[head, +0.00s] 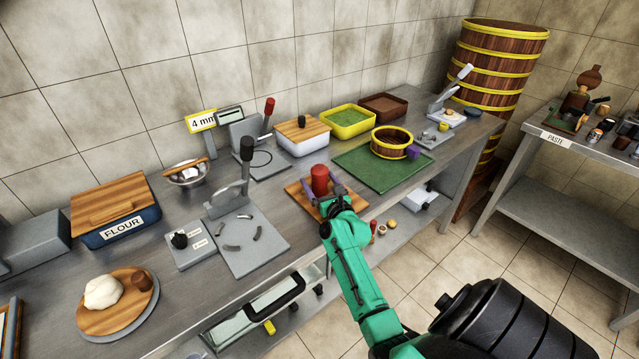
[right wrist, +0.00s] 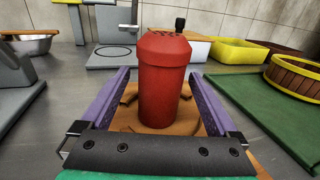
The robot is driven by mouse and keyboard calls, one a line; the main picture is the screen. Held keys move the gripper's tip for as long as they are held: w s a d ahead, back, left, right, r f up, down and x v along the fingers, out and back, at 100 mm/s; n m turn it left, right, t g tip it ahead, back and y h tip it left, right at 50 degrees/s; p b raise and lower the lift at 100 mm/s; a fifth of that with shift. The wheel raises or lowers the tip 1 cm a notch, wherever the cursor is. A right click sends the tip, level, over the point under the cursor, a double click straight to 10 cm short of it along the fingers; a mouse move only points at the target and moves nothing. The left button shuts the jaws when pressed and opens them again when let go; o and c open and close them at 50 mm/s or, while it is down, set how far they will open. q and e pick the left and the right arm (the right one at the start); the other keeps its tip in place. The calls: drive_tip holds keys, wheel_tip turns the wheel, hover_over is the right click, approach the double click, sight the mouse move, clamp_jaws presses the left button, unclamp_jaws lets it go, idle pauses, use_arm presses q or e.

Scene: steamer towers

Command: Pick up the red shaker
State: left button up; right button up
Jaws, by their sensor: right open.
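The red shaker (head: 320,179) stands upright on a square wooden board (head: 294,190) near the front edge of the steel counter. It also shows large in the right wrist view (right wrist: 163,82), between the two purple fingers. My right gripper (head: 322,190) is open around the shaker, with one finger on each side. In the right wrist view (right wrist: 163,95) a gap shows between each finger and the shaker. The shaker's lower front is close to the gripper's palm. My left gripper is not in view.
A green mat (head: 365,180) with a wooden steamer ring (head: 392,142) lies to the right. A grey press with an upright lever (head: 245,165) stands to the left. A white box with a wooden lid (head: 302,135) stands behind. The counter's front edge is close to the board.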

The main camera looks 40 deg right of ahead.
sight(320, 167)
drive_tip(key=c, duration=0.3)
drive_tip(key=shift+s, duration=0.1)
clamp_jaws()
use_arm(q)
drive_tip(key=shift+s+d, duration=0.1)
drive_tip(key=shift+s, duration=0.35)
use_arm(e)
drive_tip(key=shift+r, duration=0.1)
wheel_tip(320, 167, up, 10)
drive_tip(key=shift+f+p, duration=0.15)
drive_tip(key=shift+p, duration=0.9)
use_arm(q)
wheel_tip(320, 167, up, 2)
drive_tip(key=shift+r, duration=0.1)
use_arm(e)
wheel_tip(320, 167, up, 10)
drive_tip(key=c, duration=0.6)
unclamp_jaws()
clamp_jaws()
